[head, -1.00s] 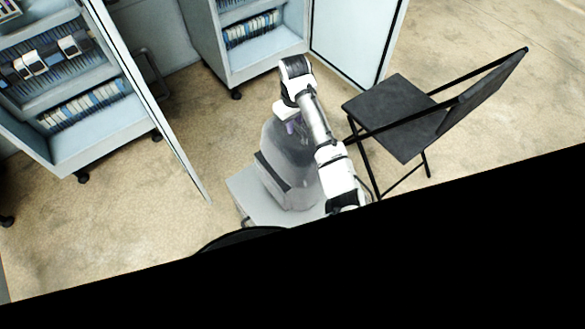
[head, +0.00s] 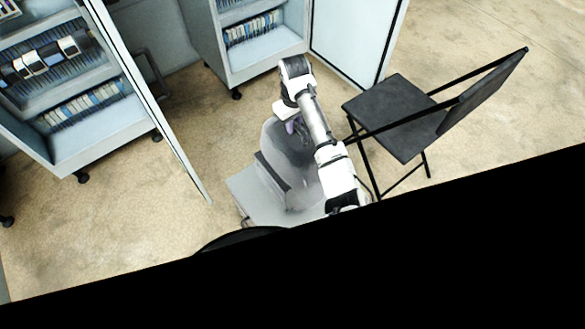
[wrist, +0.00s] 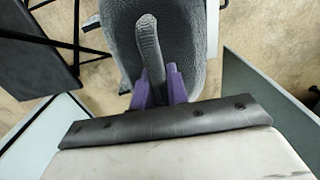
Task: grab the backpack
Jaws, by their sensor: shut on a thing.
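The grey backpack (head: 290,165) is below the end of my arm in the head view, partly hidden behind my arm links. It sits on or just over a pale flat surface (head: 240,190); I cannot tell whether they touch. In the wrist view the backpack (wrist: 190,35) has a textured grey fabric, with a grey strap handle (wrist: 148,40) in front of it. My gripper (wrist: 160,85) has purple fingers, shut on the lower end of this handle in that view. In the head view my gripper (head: 294,126) is at the backpack's upper end.
A black folding chair (head: 395,110) stands close on the right. Open cabinets with shelves stand at the left (head: 80,110) and the back (head: 250,55). An open door panel (head: 150,100) reaches toward the pale surface. Bare floor lies between the cabinets.

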